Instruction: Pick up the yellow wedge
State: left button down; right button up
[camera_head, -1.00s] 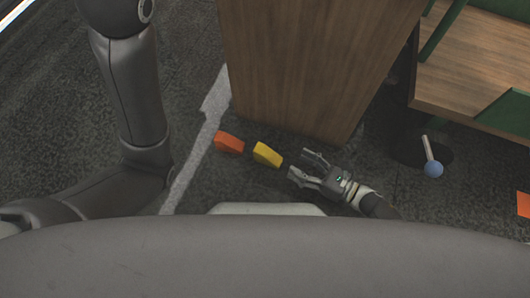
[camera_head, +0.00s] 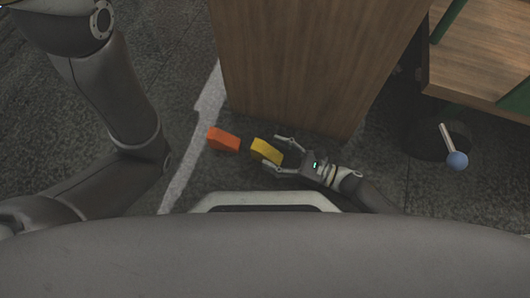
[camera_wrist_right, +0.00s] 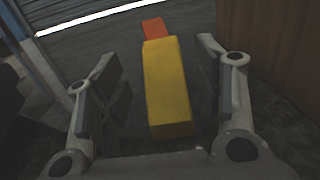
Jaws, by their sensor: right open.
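The yellow wedge (camera_head: 266,151) lies on the dark carpet near the foot of the wooden cabinet. My right gripper (camera_head: 275,150) is open, with its fingers reaching around the near end of the wedge. In the right wrist view the yellow wedge (camera_wrist_right: 168,90) lies between the two spread fingers of the right gripper (camera_wrist_right: 160,85), with a gap on each side. The fingers do not appear to touch it. My left arm is at the left of the head view; its gripper is not in view.
An orange wedge (camera_head: 223,139) lies just left of the yellow one; it also shows beyond it in the right wrist view (camera_wrist_right: 154,27). The wooden cabinet (camera_head: 310,60) stands close behind. A wooden shelf (camera_head: 480,65) and a blue ball-topped lever (camera_head: 457,161) are at the right.

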aim_at(265, 148)
jog(key=b+x, duration=0.2)
jog(key=x, duration=0.2)
jog(key=shift+w+a+r, duration=0.1)
jog(key=shift+w+a, duration=0.15)
jog(key=shift+c, duration=0.3)
jog(key=c, duration=1.1)
jog(key=shift+r, duration=0.2)
